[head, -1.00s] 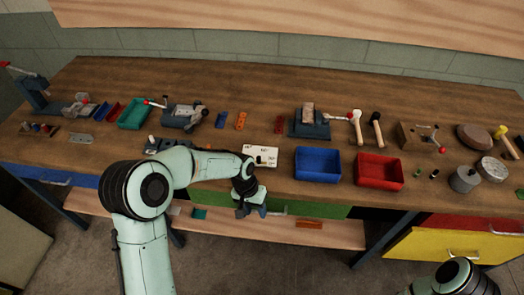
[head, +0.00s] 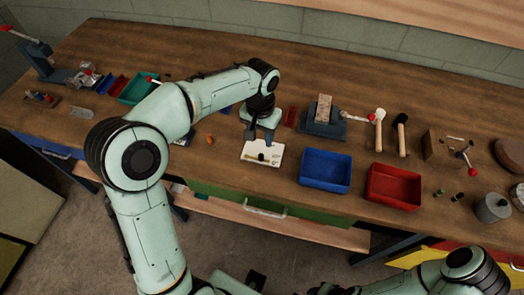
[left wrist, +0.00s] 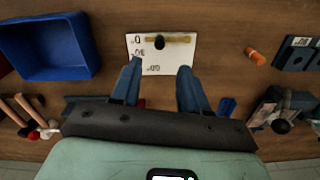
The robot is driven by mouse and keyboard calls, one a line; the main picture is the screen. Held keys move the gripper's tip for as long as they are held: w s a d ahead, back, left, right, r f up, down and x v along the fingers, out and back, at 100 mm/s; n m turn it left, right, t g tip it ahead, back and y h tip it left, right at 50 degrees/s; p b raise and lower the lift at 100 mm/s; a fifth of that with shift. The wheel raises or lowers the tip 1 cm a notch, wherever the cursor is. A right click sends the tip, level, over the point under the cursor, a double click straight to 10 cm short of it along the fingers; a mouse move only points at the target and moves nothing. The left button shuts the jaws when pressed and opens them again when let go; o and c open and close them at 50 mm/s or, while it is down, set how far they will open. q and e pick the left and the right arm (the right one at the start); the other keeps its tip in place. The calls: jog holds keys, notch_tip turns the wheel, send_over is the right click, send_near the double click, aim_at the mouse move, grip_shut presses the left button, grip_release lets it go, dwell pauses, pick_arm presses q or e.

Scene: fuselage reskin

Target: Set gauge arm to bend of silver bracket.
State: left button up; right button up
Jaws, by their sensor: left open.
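The gauge is a white plate (head: 274,146) with dark markings near the bench's front edge. Its brass-coloured gauge arm (left wrist: 179,39) lies across the plate, with a black knob (left wrist: 159,43) on it. The markings are too small to read surely. My left gripper (head: 259,139) is over the back part of the plate, pointing down. In the left wrist view its two blue fingers (left wrist: 155,77) are spread and empty, with the knob ahead between them. A silver piece (head: 82,113), probably the silver bracket, lies at the bench's left; its bend cannot be made out. My right gripper is not in view.
A blue bin (head: 325,170) and a red bin (head: 393,187) stand right of the gauge. A vise-like block (head: 323,121) and mallets (head: 378,135) are behind them. An orange piece (left wrist: 254,57) lies near the plate. My left arm hides part of the bench.

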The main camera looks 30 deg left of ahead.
aim_at(261, 155)
pick_arm(q)
notch_tip(261, 155, down, 10)
jog(key=shift+w+r+b, duration=0.15)
jog(key=shift+r+b, duration=0.05)
jog(key=shift+b, duration=0.2)
grip_shut()
